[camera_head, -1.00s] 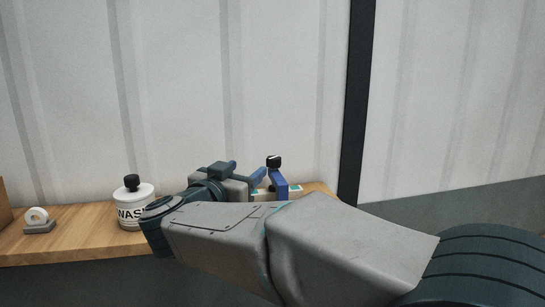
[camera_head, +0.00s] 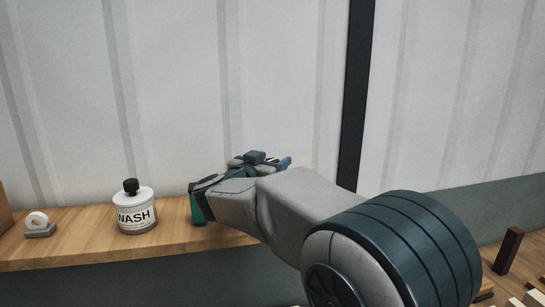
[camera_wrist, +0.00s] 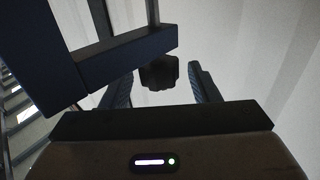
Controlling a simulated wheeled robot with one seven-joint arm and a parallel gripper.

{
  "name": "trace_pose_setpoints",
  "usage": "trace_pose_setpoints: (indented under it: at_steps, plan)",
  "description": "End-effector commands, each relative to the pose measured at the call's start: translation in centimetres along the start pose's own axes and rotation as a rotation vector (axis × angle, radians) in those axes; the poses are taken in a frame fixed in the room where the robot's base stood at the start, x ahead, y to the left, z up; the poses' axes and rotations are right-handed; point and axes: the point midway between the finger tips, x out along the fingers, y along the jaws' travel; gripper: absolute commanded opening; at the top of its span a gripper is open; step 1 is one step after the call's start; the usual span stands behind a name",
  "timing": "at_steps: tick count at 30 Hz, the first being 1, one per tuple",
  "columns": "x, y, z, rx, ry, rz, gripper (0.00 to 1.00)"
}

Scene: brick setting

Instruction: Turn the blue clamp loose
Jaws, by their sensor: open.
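The blue clamp (camera_wrist: 125,58) fills the upper left of the wrist view. A screw rod (camera_wrist: 152,12) meets its blue bar, and a black knob (camera_wrist: 158,73) sits at the bar's other side. My gripper (camera_wrist: 161,70) is open, with one finger on each side of the knob; I see no clear contact. In the head view my gripper (camera_head: 278,161) is mostly hidden by my wrist and arm.
The wooden shelf (camera_head: 90,243) runs along the pale ribbed wall (camera_head: 170,80). A white WASH bottle (camera_head: 136,213) with a black cap and a small white roll on a grey base (camera_head: 38,223) stand to the left.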

Motion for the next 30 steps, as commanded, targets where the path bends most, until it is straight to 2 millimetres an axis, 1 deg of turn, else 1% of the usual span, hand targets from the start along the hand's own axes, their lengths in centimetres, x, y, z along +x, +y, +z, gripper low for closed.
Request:
trace_pose_setpoints:
  at_steps: [3,11,12,14,15,16,17,25,30]
  plan:
    - [0.67,0.02,0.00,-0.001,-0.001,0.000,0.55]
    - [0.77,0.02,0.05,0.000,-0.001,0.000,0.55]
    - [0.77,0.02,0.05,0.000,-0.001,0.000,0.50]
    - [0.76,0.02,0.05,0.000,-0.001,0.000,0.33]
    - [0.75,0.02,0.05,0.000,-0.001,0.000,0.22]
    - [0.75,0.02,0.05,0.000,-0.001,0.000,0.14]
    - [0.75,0.02,0.05,0.000,-0.001,0.000,0.10]
    - [0.77,0.08,0.01,0.001,0.001,-0.017,0.11]
    - [0.85,0.13,-0.01,0.003,0.003,-0.078,0.11]
